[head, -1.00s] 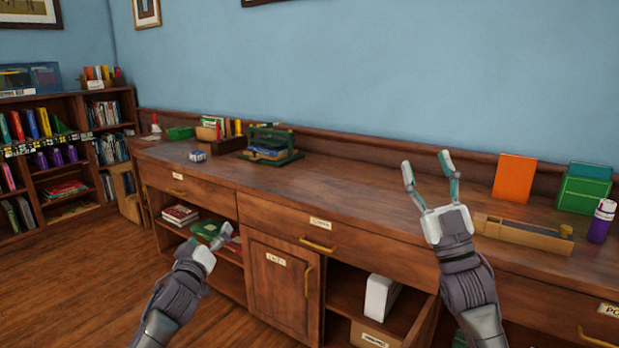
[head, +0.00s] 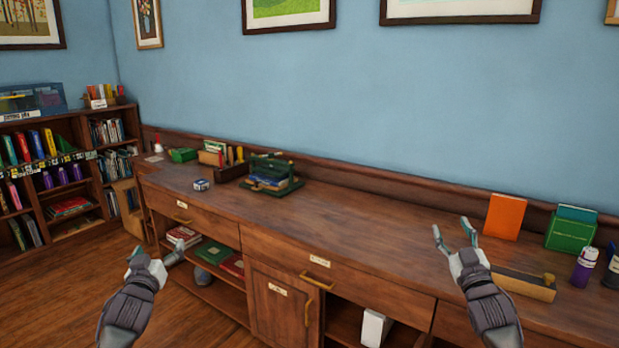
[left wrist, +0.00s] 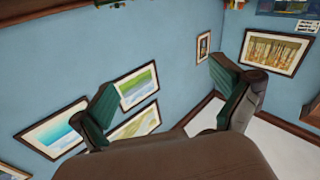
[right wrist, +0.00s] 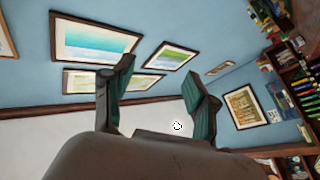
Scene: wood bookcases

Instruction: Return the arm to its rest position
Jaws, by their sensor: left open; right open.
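My left gripper (head: 152,258) is in the lower left of the head view, in front of the counter's open shelves and apart from them. It is open, and its fingers stand wide apart with nothing between them in the left wrist view (left wrist: 165,90). My right gripper (head: 453,235) is in front of the counter at right, pointing upward. It is open and empty, and its two teal-padded fingers are spread in the right wrist view (right wrist: 163,88). Both wrist views look up at the blue wall and framed pictures.
The long wood counter (head: 350,228) has a clear middle stretch. An orange book (head: 505,217), a green box (head: 570,232), a wooden tray (head: 524,283) and a purple bottle (head: 582,268) stand at right. A bookcase (head: 62,185) fills the far left.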

